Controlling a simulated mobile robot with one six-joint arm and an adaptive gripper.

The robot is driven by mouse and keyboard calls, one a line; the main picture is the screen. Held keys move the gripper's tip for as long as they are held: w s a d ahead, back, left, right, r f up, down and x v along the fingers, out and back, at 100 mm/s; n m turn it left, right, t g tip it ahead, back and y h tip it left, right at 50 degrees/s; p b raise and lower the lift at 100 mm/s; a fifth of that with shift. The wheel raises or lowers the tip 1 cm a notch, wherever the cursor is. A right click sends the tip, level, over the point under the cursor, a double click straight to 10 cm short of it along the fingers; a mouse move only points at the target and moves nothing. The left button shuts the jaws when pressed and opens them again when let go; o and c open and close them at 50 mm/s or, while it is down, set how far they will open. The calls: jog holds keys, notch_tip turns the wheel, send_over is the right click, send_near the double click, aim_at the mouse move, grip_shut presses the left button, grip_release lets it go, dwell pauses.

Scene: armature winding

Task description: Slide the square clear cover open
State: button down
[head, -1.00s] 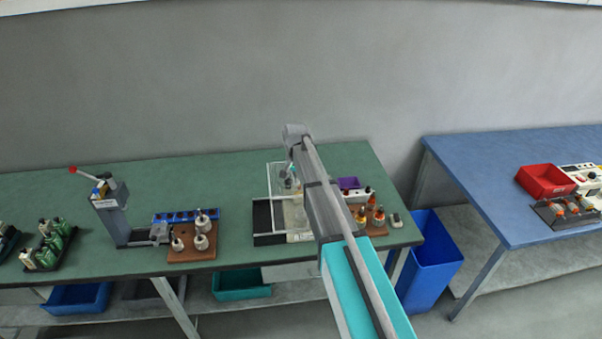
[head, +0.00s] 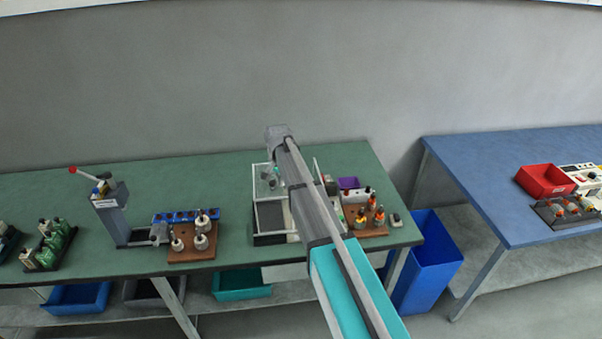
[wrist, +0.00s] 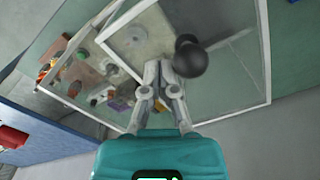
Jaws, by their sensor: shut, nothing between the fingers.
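The square clear cover (wrist: 222,82) has a pale frame and a see-through panel. It fills the middle of the wrist view, with a dark round knob (wrist: 190,57) on it. My gripper (wrist: 163,66) is shut and empty, its fingertips right beside the knob; I cannot tell if they touch. In the head view the cover's pale frame (head: 254,185) shows at the left of my arm, over a station with a dark bed (head: 270,215). My arm hides part of the cover, and my fingers are hard to make out there.
Right of the station stand a purple bin (head: 348,183) and a brown block (head: 372,230) with orange-topped pieces. To the left are a blue rack (head: 180,217), a brown block with white pieces (head: 190,255) and a lever press (head: 110,215). Bare green bench lies behind.

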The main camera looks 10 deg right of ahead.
jog(key=shift+a, duration=0.8)
jog(key=shift+d+r+p, duration=0.15)
jog(key=shift+r+p, duration=0.75)
jog(key=shift+d+r+p, duration=0.15)
jog(key=shift+r+p, duration=0.75)
jog(key=shift+r+p, duration=0.3)
jog(key=r+p, duration=0.1)
jog(key=d+r+p, duration=0.1)
jog(key=r+p, duration=0.1)
jog(key=shift+r, duration=0.2)
jog(key=s+d+f+n+b, duration=0.2)
jog(key=s+d+f+b, duration=0.1)
jog(key=s, duration=0.6)
jog(key=s+d+f+n+b, duration=0.2)
jog(key=s+d+f+b, duration=0.2)
jog(key=s, duration=0.6)
jog(key=s+d+f+n+b, duration=0.2)
jog(key=s+d+f+b, duration=0.2)
jog(key=s, duration=0.6)
jog(key=shift+d+f+b, duration=0.2)
jog(key=shift+f+b, duration=0.3)
jog(key=shift+f, duration=0.2)
